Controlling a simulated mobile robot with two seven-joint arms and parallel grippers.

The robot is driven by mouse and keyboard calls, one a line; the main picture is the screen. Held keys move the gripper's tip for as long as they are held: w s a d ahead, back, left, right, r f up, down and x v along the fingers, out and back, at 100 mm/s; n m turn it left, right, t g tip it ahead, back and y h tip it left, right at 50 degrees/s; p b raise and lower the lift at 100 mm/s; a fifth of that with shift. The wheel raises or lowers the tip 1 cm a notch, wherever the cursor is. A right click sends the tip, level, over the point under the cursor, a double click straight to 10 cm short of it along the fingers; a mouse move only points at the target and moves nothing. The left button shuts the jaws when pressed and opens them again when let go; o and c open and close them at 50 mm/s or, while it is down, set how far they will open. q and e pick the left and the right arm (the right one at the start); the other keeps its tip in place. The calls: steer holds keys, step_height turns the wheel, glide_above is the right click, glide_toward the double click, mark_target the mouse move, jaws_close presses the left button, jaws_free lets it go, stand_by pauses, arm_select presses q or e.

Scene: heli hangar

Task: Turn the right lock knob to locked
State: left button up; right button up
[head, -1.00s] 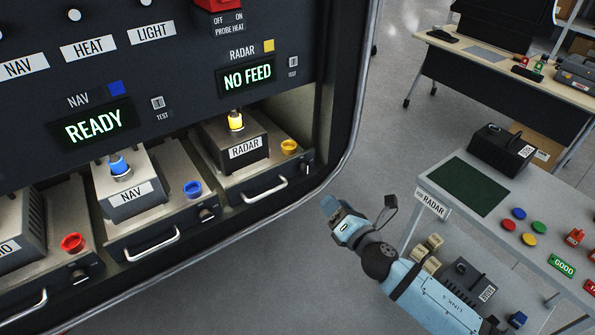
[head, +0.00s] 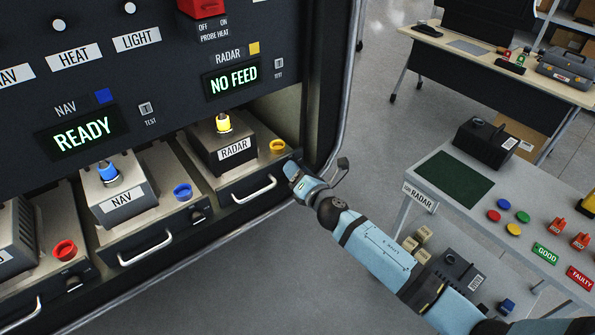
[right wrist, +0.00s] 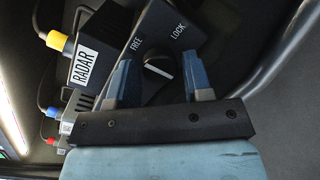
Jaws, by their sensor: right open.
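The right lock knob (right wrist: 158,70) is a dark round knob with a white line, on the front of the radar tray, below the printed words FREE and LOCK in the right wrist view. I cannot tell clearly which word its line points to. My right gripper (right wrist: 157,66) is open, with one blue finger on each side of the knob; contact is not clear. In the head view my right gripper (head: 291,170) is at the right end of the radar tray (head: 240,184) and hides the knob. My left gripper is not in view.
The radar box (head: 228,142) has a yellow connector and a NO FEED display (head: 232,78) above it. The NAV box (head: 122,190) is to its left. The rack's rounded edge (head: 335,130) is close to my right arm. A grey work table (head: 450,165) stands at right.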

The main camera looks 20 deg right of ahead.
steer(key=c, duration=0.6)
steer(key=shift+c, duration=0.2)
steer(key=shift+r+m+p, duration=0.1)
steer(key=shift+m+p, duration=0.2)
steer(key=shift+m, duration=0.1)
steer(key=m+p, duration=0.2)
steer(key=m, duration=0.3)
steer(key=m+g+y+p, duration=0.1)
steer(key=m+p, duration=0.2)
steer(key=m, duration=0.2)
steer(key=m+g+p, duration=0.1)
steer(key=m+p, duration=0.2)
steer(key=m, duration=0.2)
steer(key=shift+d+r+m+y, duration=0.15)
steer(key=shift+m+y, duration=0.15)
